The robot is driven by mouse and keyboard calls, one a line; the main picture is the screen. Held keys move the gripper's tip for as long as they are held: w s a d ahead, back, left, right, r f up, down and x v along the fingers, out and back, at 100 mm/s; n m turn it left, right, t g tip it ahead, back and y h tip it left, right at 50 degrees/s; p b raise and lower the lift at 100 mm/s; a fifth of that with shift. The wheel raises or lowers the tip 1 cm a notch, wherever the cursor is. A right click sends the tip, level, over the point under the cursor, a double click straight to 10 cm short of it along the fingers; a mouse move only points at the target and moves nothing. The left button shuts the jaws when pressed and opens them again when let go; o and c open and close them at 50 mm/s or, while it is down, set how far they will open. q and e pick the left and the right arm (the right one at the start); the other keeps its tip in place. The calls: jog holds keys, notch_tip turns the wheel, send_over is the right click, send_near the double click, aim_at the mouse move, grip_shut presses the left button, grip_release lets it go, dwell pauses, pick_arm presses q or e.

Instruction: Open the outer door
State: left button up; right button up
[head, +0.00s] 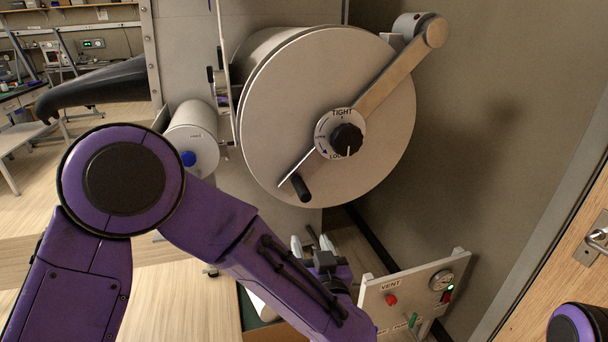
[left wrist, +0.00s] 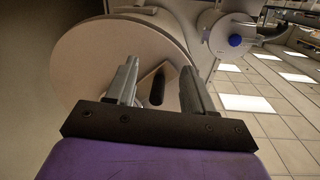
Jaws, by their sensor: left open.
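The outer door (head: 290,100) is a large round pale disc on the end of a metal cylinder, and it looks closed. A flat bar (head: 392,82) crosses its face from a hinge at the upper right. A black knob (head: 346,139) sits at its middle on a dial marked TIGHT at the top. A black handle (head: 301,188) sticks out at the bar's lower left end. My left gripper (head: 311,242) is open and empty below the door. In the left wrist view, the handle (left wrist: 157,88) appears between the open fingers (left wrist: 160,72), beyond them and apart. My right gripper is out of view.
A smaller cylinder with a blue knob (head: 188,158) is left of the door. A panel marked VENT (head: 385,305), with a red button, gauge and green-handled valve, stands below right. A wall rises close on the right, beside a wooden door (head: 570,270).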

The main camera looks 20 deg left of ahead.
pick_arm(q)
jog(key=y, duration=0.1)
send_near(307, 198)
jog(key=x, duration=0.2)
jog(key=shift+n, duration=0.4)
jog(key=p+x, duration=0.3)
jog(key=x, duration=0.6)
jog(key=shift+w+a, duration=0.3)
jog(key=shift+a, duration=0.05)
jog(key=shift+w+a+f, duration=0.1)
jog(key=shift+w+a, duration=0.15)
jog(key=shift+w, duration=0.2)
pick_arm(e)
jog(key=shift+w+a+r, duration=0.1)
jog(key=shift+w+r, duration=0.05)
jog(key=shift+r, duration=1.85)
pick_arm(q)
grip_shut()
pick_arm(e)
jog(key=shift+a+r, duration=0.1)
